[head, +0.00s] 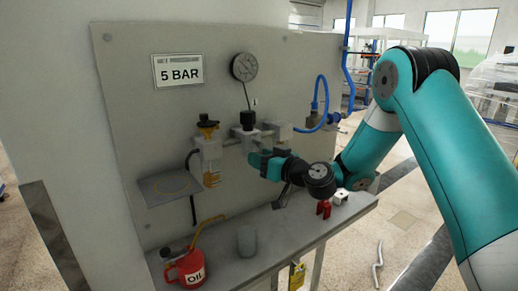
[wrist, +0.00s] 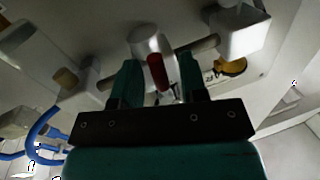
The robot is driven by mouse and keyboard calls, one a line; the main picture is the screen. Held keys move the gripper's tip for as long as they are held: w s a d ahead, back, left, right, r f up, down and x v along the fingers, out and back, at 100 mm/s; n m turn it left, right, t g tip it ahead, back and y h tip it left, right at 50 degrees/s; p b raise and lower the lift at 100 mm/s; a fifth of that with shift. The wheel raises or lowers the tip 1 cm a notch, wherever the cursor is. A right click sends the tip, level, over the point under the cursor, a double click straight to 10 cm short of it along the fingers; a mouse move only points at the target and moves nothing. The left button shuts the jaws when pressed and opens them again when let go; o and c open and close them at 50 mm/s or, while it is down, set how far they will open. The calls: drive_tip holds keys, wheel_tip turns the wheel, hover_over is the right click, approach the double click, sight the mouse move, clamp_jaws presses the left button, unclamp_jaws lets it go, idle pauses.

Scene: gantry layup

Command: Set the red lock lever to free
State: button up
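In the wrist view the red lock lever (wrist: 157,71) hangs in front of a pale round body (wrist: 147,42) on the pipe line. My gripper (wrist: 160,64) has its two fingers spread, one on either side of the lever. Gaps show between lever and fingers, so it does not look gripped. In the head view my gripper (head: 262,163) is just below the black-knobbed regulator (head: 248,119) on the wall panel. The lever cannot be made out there, and the markings for its positions are not readable.
A gauge (head: 244,67) and a "5 BAR" sign (head: 178,71) are on the panel. An amber-bowled unit (head: 211,165) stands left of my gripper, and a blue hose (head: 320,105) right. A red oil can (head: 188,270), grey cup (head: 247,241) and red object (head: 323,209) are on the shelf.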

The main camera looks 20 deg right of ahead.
drive_tip(key=shift+w+a, duration=0.2)
drive_tip(key=shift+w, duration=0.1)
clamp_jaws()
